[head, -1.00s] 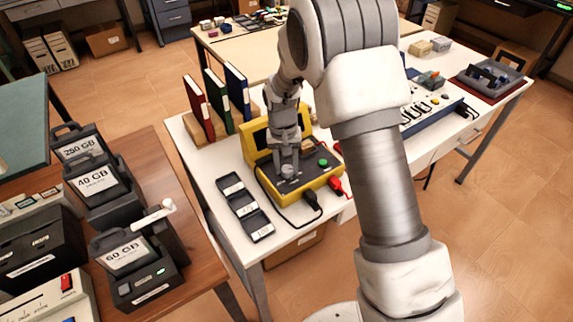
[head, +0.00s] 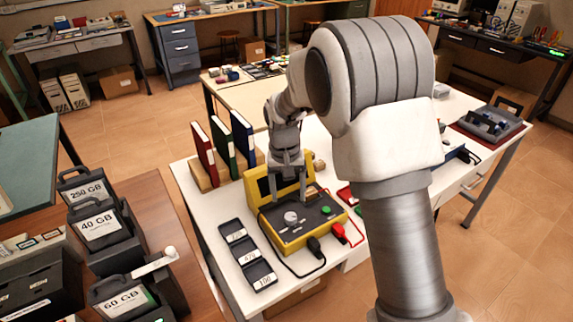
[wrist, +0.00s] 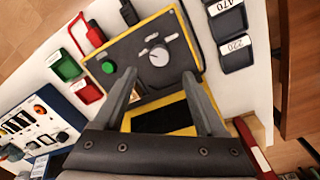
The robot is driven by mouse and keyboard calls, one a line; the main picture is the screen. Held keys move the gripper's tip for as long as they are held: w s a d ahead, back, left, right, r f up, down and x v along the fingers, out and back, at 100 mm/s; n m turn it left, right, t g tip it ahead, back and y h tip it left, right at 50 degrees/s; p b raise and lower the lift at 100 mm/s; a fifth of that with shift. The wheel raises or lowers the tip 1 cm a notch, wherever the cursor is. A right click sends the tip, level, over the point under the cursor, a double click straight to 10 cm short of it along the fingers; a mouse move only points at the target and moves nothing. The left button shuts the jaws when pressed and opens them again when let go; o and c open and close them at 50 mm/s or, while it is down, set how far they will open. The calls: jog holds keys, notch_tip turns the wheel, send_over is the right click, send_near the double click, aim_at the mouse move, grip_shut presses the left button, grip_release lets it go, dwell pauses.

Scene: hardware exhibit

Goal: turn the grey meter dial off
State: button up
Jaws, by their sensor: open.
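The yellow meter (head: 297,240) stands on the white table with its dark face up. Its grey dial (head: 291,217) sits on the left part of the face, beside a green button (head: 325,210). The wrist view shows the dial (wrist: 159,55) with pale marks around it; its exact setting is too small to tell. My gripper (head: 288,195) is open and empty, above the meter and behind the dial in the head view. In the wrist view the fingertips (wrist: 159,75) are spread on either side of the dial's line, apart from it.
Black and red plugs (head: 339,233) with leads stick out of the meter's front. Three dark labelled trays (head: 248,255) lie to its left. Upright binders (head: 222,148) stand behind left. A blue panel with knobs (wrist: 36,125) is on the meter's other side.

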notch_tip(320, 180, up, 10)
jog(key=shift+a+f+p, duration=0.15)
jog(key=shift+a+p, duration=0.1)
jog(key=shift+p, duration=0.1)
jog(key=s+d+r+t, duration=0.2)
jog(key=s+d+r, duration=0.7)
jog(key=s+r, duration=0.1)
jog(key=s+d+t, duration=0.1)
jog(key=s+d, duration=0.2)
jog(key=s, duration=0.5)
jog(key=s+d+t, duration=0.2)
jog(key=s+d, duration=0.1)
jog(key=s, duration=0.4)
jog(key=shift+s+d+r+t+y, duration=0.3)
jog(key=shift+s, duration=0.05)
